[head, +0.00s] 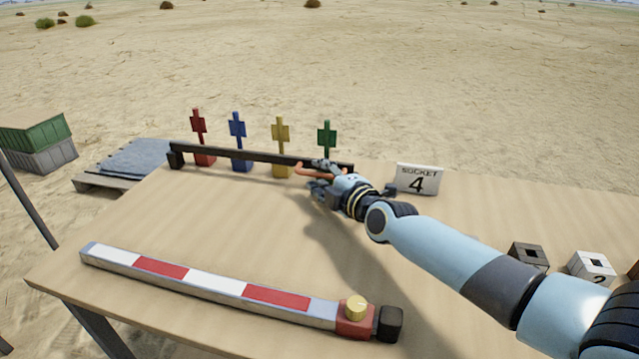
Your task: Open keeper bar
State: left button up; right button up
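A long dark bar (245,154), which looks like the keeper bar, runs across the far side of the table in front of red (198,124), blue (238,128), yellow (280,132) and green (327,136) upright figures. An orange piece (308,171), perhaps its handle, shows near the bar's right end. My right gripper (316,177) is at this orange piece, with its fingers above and below it. Whether they grip it is too small to tell. My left gripper is out of view.
A red-and-white striped bar (215,284) with a brass knob (356,308) lies along the table's front. A "SOCKET 4" sign (417,179) stands right of the gripper. Dark (528,256) and white (592,267) socket blocks sit at right. The table's middle left is clear.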

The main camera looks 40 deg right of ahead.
jog(key=shift+w, duration=0.35)
grip_shut()
